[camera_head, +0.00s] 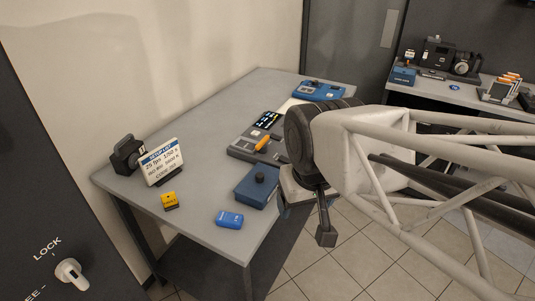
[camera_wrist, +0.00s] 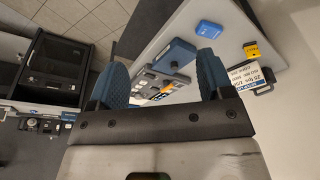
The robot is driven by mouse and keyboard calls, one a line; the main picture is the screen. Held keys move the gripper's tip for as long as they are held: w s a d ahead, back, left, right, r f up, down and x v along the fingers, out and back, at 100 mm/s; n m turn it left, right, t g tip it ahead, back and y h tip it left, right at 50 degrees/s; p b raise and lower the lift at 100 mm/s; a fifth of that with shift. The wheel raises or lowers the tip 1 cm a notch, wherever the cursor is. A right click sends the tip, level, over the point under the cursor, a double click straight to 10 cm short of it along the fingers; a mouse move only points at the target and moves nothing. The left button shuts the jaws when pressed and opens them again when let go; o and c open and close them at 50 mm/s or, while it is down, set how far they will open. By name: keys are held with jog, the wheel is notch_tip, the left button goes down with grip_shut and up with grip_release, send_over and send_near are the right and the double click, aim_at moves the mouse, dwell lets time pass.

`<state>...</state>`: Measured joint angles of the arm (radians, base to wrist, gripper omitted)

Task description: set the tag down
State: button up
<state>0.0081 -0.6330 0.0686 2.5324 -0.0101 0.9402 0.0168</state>
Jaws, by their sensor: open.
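A small blue tag-like block (camera_head: 229,219) with pale print lies flat near the front edge of the grey table (camera_head: 215,185); it also shows in the wrist view (camera_wrist: 209,29). A small yellow block (camera_head: 170,200) lies to its left, and it is in the wrist view too (camera_wrist: 252,50). Which one is the tag I cannot tell. My gripper (camera_wrist: 162,80) is open, with blue pads wide apart and nothing seen between them. In the head view my gripper (camera_head: 308,212) hangs right of the table's front edge, apart from both blocks.
A blue box with a black knob (camera_head: 257,187), a grey console (camera_head: 252,145) and a blue device (camera_head: 318,91) stand on the table. A setup list card (camera_head: 162,162) stands at the left beside a black device (camera_head: 126,155). A second bench (camera_head: 455,85) with equipment is at the back right.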

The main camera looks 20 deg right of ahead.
jog(key=shift+c, duration=0.2)
jog(key=c, duration=0.6)
jog(key=shift+o, duration=0.2)
jog(key=w+a+f+m+g+y, duration=0.15)
jog(key=w+a+m, duration=0.35)
jog(key=w, duration=0.5)
jog(key=w+a+f+m+y, duration=0.1)
jog(key=w+a+f+m, duration=0.15)
jog(key=w+a, duration=0.55)
jog(key=w+a+f+m+g+y, duration=0.2)
jog(key=w+a+f+m, duration=0.6)
jog(key=w+a+f, duration=0.4)
jog(key=w+a, duration=0.1)
jog(key=w, duration=0.2)
jog(key=shift+a+f, duration=0.1)
